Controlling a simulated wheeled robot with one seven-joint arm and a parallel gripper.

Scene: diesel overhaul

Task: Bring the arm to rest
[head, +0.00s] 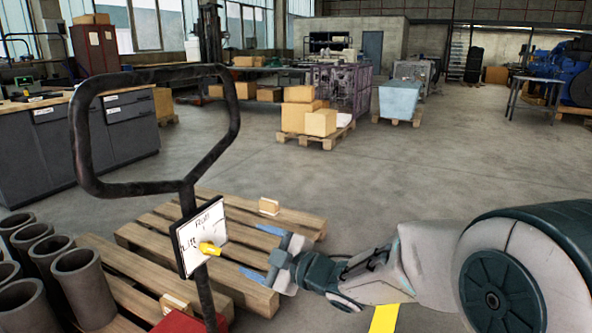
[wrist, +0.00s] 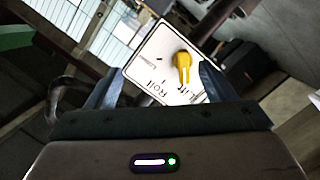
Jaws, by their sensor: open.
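My gripper (head: 262,262) is open, its two blue-tipped fingers apart with nothing between them in the head view. It is at the end of my arm, which reaches in from the right. It stands to the right of a white panel (head: 202,236) marked Roll and Lift, with a yellow knob (head: 210,248). In the wrist view, my gripper (wrist: 158,88) faces the panel (wrist: 150,60), and the yellow knob (wrist: 182,66) shows near the right finger. The fingers look apart from the knob. The panel is on the upright of a black looped handle (head: 238,105).
Wooden pallets (head: 165,228) lie on the floor beneath my gripper and the handle. Several grey cylinders (head: 82,290) stand at the lower left. A workbench (head: 75,140) is at the left. A pallet of boxes (head: 308,115) stands farther back. The floor between is clear.

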